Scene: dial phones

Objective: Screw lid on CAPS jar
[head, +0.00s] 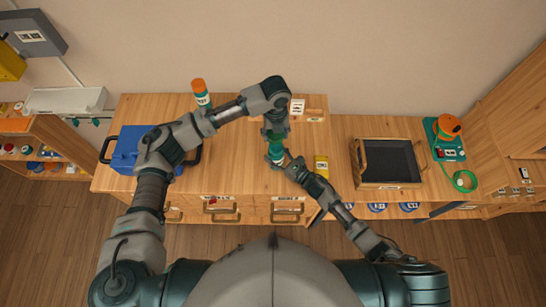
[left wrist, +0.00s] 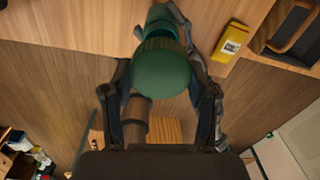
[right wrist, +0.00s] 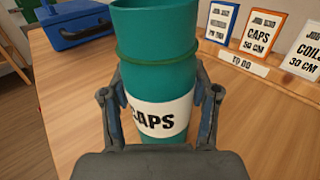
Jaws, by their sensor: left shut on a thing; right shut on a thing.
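The teal jar (right wrist: 163,85) with a white CAPS label is upright in the right wrist view. My right gripper (right wrist: 161,98) is shut around its labelled part. In the head view the jar (head: 276,153) is near the table's front edge, with my right gripper (head: 290,163) at its right side. My left gripper (head: 274,132) is shut on the green lid (left wrist: 162,68), which has a ribbed edge. The lid is above the jar, in line with it or nearly so. It hides the jar's mouth in the left wrist view; I cannot tell whether they touch.
A blue toolbox (head: 128,148) is left on the table, and an orange-capped bottle (head: 201,92) stands behind. A yellow item (head: 321,165) lies right of the jar. A dark tray (head: 390,162) is further right. Label cards (right wrist: 262,30) stand at the back.

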